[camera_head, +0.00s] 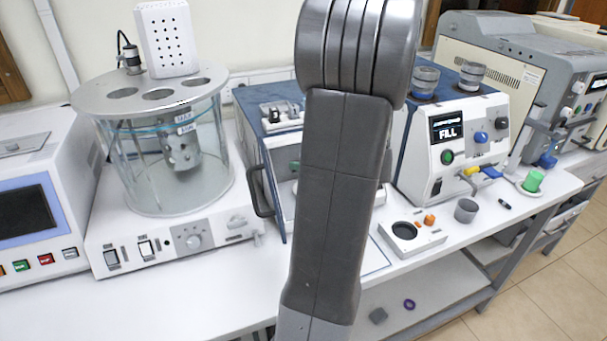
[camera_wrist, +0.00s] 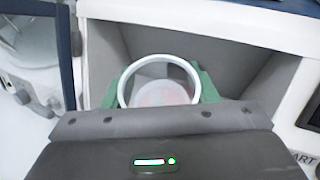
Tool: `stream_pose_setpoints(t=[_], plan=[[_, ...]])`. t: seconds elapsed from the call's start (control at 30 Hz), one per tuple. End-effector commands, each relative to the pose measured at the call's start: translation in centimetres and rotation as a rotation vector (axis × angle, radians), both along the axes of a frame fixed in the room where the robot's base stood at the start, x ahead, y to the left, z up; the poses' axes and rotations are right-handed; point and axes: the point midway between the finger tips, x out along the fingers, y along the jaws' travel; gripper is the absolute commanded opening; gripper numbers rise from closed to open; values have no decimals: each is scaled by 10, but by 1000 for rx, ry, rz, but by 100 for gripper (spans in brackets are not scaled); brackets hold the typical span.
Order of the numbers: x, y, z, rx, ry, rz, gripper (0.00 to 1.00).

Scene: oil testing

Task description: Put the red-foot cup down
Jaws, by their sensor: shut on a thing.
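In the wrist view, the cup (camera_wrist: 160,92) is seen from above as a white round rim around a clear interior, with a faint reddish tint at its bottom. Its foot is hidden, so I cannot see whether it touches a surface. My gripper (camera_wrist: 160,86) has green fingers on both sides of the cup and is shut on it. The cup is in front of or within a grey-walled recess (camera_wrist: 240,72) of a white housing. In the head view, my arm hides the cup and most of the gripper.
An open blue-edged door with a dark handle (camera_head: 260,189) stands left of my arm. The glass bath (camera_head: 160,165) is further left. The FILL machine (camera_head: 450,160), a white block with a dark well (camera_head: 404,231) and a grey cup (camera_head: 466,210) are on the right. The front left bench is clear.

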Motion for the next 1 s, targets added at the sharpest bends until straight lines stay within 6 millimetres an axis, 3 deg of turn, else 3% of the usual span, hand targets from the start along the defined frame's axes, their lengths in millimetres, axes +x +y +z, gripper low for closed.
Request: stream_pose_setpoints(t=[0.2, 0.67, 0.87, 1.0], plan=[[22, 10, 1, 1, 0, 1, 24], [20, 8, -37, 2, 2, 0, 24], [20, 8, -65, 3, 4, -1, 24], [24, 10, -69, 1, 0, 0, 24]])
